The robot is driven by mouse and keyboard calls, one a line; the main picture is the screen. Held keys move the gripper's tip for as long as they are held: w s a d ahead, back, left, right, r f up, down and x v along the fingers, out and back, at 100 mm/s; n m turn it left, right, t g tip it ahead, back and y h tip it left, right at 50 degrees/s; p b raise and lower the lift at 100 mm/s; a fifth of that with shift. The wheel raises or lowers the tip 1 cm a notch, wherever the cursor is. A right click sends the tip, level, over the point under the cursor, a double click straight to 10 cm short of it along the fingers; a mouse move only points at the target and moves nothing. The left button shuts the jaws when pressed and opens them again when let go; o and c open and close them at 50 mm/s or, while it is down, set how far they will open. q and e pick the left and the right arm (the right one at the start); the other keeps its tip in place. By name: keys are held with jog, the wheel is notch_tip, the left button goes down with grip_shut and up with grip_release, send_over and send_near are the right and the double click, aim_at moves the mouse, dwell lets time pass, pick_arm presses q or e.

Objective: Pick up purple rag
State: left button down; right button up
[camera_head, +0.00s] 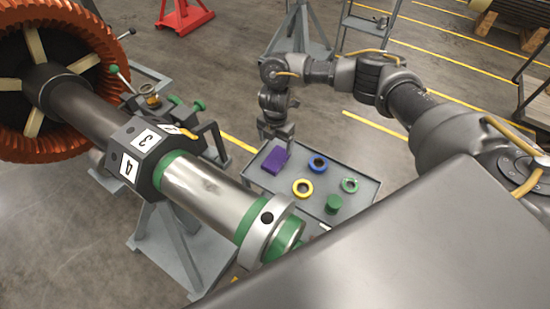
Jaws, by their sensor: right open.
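The purple rag (275,160) lies flat on the far left part of a grey tray-topped cart (352,206). My right gripper (277,136) hangs pointing down just above and behind the rag, with its arm coming in from the right. Its jaws are open and hold nothing that I can see. I cannot tell the exact height of the fingertips over the rag. My left gripper is not in view.
On the cart beside the rag are a blue ring (318,164), a yellow ring (302,188), a green ring (349,185) and a green cylinder (333,203). A large rotor shaft (205,187) on a grey stand (178,245) lies left of the cart.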

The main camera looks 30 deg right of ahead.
aim_at(276, 159)
notch_tip(276, 159, down, 3)
jog(key=shift+w+d+f, duration=0.1)
jog(key=shift+w+f, duration=0.3)
jog(key=shift+f, duration=0.35)
jog(key=shift+s+f+p, duration=0.1)
jog(key=shift+s+p, duration=0.1)
jog(key=shift+p, duration=0.15)
notch_tip(276, 159, down, 4)
jog(key=shift+s+r+p, duration=0.15)
jog(key=shift+p, duration=0.4)
jog(key=shift+f, duration=0.55)
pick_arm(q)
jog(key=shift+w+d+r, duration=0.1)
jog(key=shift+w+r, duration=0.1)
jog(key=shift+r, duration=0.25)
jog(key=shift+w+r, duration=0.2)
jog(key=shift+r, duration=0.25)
pick_arm(e)
jog(key=c, duration=1.1)
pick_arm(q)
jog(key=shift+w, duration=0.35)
